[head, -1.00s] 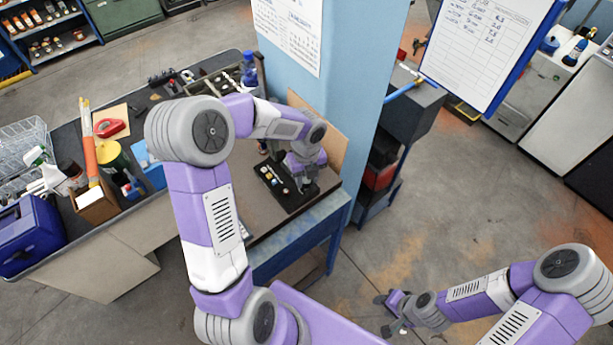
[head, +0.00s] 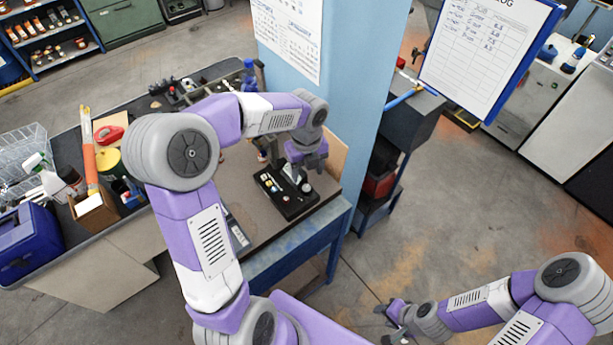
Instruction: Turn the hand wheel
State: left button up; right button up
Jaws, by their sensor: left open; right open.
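I cannot make out a hand wheel in the head view; my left arm hides part of the bench. My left gripper (head: 299,180) points down over a black tray (head: 291,213) on the brown bench top (head: 262,232). Its jaws are open, and I cannot tell whether the fingertips touch anything. Small light-coloured parts lie in the tray, and a round grey piece (head: 306,187) shows close beside the fingers. My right gripper (head: 389,322) is open and empty, low over the floor at the lower right, away from the bench.
A blue pillar (head: 355,70) rises behind the bench. A flat grey item (head: 237,233) lies at the bench's front edge beside my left arm. Bottles, a blue case (head: 28,240) and a wire basket (head: 22,150) crowd the left.

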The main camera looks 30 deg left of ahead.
aim_at(307, 188)
pick_arm(q)
jog(key=shift+r, duration=0.1)
dwell(0.3)
